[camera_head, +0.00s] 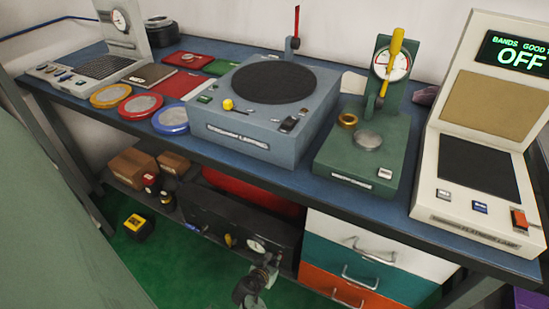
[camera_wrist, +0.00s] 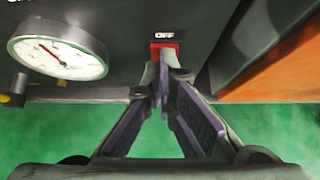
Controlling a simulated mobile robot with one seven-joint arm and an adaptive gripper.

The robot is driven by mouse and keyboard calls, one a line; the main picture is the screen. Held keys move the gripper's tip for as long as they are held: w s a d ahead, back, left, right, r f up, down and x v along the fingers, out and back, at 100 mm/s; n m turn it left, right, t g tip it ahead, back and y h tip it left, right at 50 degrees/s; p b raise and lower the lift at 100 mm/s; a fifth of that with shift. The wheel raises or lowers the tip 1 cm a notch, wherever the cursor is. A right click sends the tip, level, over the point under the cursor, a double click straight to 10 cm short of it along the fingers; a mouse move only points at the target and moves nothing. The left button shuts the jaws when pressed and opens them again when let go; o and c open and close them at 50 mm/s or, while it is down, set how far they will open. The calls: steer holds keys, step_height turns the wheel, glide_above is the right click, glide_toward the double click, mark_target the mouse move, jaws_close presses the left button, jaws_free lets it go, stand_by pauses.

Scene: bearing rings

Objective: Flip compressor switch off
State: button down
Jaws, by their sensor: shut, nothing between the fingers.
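The compressor (camera_head: 220,216) is a dark box with a red tank (camera_head: 258,204) on the shelf under the bench. In the wrist view its dark front panel (camera_wrist: 120,18) carries a small red switch (camera_wrist: 156,49) with a white "OFF" label above it. A round white pressure gauge (camera_wrist: 62,60) is left of the switch. My gripper (camera_wrist: 167,72) is shut and empty, its fingertips just below the switch and overlapping its lower part in the picture. I cannot tell whether they touch it. In the head view my gripper (camera_head: 268,262) is in front of the compressor and the switch is hidden.
A drawer cabinet (camera_head: 350,262) stands close right of the compressor; an orange edge (camera_wrist: 275,75) shows in the wrist view. Cardboard boxes (camera_head: 132,167) are on the shelf to the left. The blue bench (camera_head: 290,180) overhangs above. The green floor (camera_head: 185,262) in front is mostly clear.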

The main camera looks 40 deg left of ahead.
steer(key=shift+r, duration=0.15)
steer(key=shift+r+p, duration=0.65)
steer(key=shift+p, duration=0.3)
